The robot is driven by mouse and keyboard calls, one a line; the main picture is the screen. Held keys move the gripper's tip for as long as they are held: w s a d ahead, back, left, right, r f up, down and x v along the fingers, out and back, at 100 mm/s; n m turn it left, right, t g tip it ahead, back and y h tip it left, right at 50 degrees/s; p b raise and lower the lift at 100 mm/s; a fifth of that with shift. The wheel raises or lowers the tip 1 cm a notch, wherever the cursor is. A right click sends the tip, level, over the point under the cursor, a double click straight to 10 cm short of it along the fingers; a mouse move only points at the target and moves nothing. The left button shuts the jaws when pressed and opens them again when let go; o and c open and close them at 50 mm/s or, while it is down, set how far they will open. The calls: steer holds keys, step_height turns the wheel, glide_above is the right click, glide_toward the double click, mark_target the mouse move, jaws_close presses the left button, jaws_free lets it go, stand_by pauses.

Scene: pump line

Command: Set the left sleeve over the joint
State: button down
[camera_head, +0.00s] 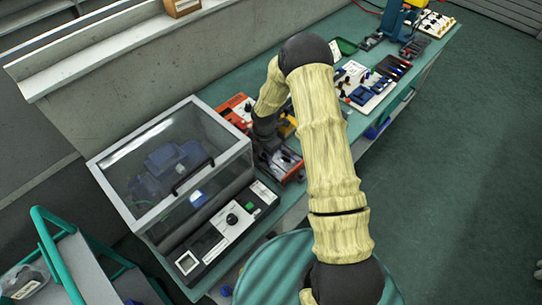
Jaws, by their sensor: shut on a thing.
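My gripper (268,143), the dark end of my arm in its cream cover, points down over the middle of the green bench (349,123). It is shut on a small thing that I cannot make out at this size. Just below and right of it is a red-edged tray (292,176) with dark grey parts. I cannot tell the left sleeve or the joint apart there, and my arm hides part of this area. Whether the held thing touches anything is unclear.
A clear-lidded test box (172,165) with a control panel (229,232) stands close on the left. An orange tray (235,108) and a yellow item (287,127) are by my gripper. White boards with blue parts (371,88) lie farther right. A wall (110,88) runs behind.

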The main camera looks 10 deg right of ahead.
steer(key=shift+s+d, duration=0.15)
steer(key=shift+d, duration=0.05)
steer(key=c, duration=1)
jaws_free()
steer(key=shift+s, duration=0.2)
steer(key=shift+c, duration=0.2)
steer(key=shift+w+r, duration=0.1)
steer(key=shift+a+r, duration=0.1)
steer(key=shift+r, duration=0.2)
step_height(320, 180, up, 17)
steer(key=b, duration=0.2)
steer(key=shift+f, duration=0.2)
